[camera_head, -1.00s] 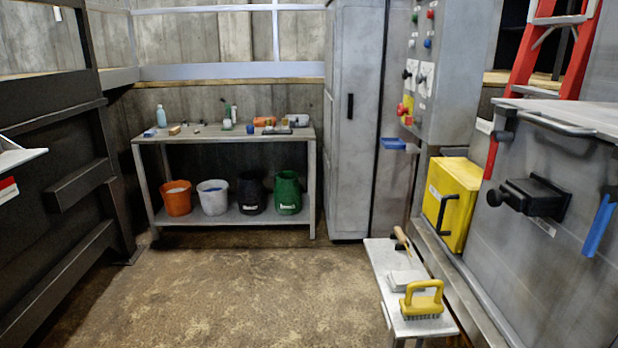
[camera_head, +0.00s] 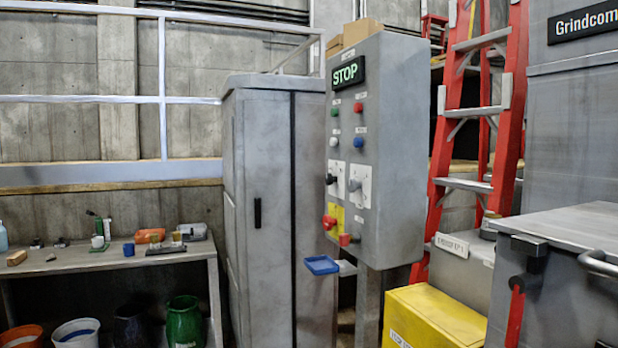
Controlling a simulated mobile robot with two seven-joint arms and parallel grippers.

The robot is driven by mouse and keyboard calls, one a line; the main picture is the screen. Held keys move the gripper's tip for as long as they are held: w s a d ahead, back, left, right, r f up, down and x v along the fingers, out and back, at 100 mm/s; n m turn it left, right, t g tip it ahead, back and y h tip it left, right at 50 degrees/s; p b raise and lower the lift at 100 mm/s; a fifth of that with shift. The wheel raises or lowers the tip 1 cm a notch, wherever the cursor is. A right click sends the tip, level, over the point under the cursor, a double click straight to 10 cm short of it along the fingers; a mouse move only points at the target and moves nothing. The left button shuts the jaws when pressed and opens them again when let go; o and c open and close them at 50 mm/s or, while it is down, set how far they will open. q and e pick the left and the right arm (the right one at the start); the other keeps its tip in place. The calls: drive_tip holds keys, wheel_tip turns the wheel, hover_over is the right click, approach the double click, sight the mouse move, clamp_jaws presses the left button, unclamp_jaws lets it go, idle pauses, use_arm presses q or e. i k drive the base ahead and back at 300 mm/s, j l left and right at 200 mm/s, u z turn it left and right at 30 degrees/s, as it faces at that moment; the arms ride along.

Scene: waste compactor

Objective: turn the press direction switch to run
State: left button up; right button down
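A grey control box (camera_head: 395,150) stands on a post right of centre. A display at its top reads STOP (camera_head: 348,73) in green. Below are green, red, white and blue buttons, then two rotary switches on pale plates: one with a black knob (camera_head: 332,179) and one with a grey knob (camera_head: 354,185). Their labels are too small to read, so I cannot tell which is the press direction switch or how it is set. A red knob (camera_head: 329,222) on a yellow plate sits lower. Neither of my grippers is in view.
A blue tray (camera_head: 321,265) juts out below the control box. A tall grey cabinet (camera_head: 265,215) stands to its left, and a workbench (camera_head: 110,258) with buckets farther left. A yellow box (camera_head: 435,318), a grey machine (camera_head: 560,280) and a red ladder (camera_head: 468,150) are to the right.

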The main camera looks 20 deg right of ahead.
sight(330, 179)
drive_tip(key=i, duration=2.3)
drive_tip(key=i+z, duration=0.35)
drive_tip(key=i+j+z, duration=0.15)
drive_tip(key=z, duration=0.2)
drive_tip(key=i, duration=0.1)
